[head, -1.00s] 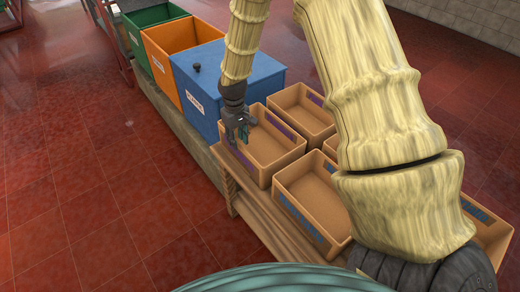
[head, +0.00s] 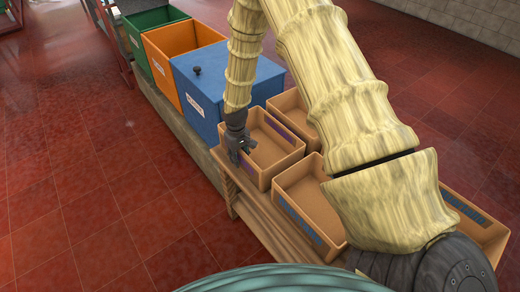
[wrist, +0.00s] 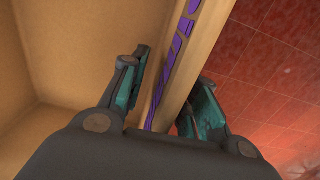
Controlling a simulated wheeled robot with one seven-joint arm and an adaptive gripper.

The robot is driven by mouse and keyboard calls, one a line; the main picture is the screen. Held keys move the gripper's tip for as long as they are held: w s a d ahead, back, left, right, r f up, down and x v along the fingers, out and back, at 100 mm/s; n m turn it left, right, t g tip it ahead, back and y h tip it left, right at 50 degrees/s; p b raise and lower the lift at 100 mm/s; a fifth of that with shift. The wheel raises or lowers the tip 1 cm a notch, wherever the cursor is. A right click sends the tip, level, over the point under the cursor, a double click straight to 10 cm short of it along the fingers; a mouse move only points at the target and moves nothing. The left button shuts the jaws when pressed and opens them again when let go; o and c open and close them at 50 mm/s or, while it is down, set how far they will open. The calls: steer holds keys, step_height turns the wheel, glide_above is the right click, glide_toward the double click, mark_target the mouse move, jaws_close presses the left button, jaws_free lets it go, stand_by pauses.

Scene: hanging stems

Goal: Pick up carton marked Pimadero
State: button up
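An open, empty tan carton (head: 284,163) with purple markings stands beside the blue bin. Its purple lettering cannot be read, so I cannot confirm the name Pimadero. My gripper (head: 240,155) points down at this carton's left wall. In the wrist view, my gripper (wrist: 174,68) is open, with one finger inside the carton and one outside. The carton wall (wrist: 190,72) with its purple strip runs between the fingers. The outer finger looks apart from the wall; whether the inner one touches is unclear.
Another tan carton (head: 328,232) with a blue-grey strip stands nearer, and others are partly hidden by my arm. They stand on a wooden slatted support (head: 262,222). Blue (head: 215,107), orange (head: 165,75) and green (head: 140,48) bins stand behind. Red floor is clear at left.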

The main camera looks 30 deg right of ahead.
steer(key=shift+f, duration=0.55)
jaws_close()
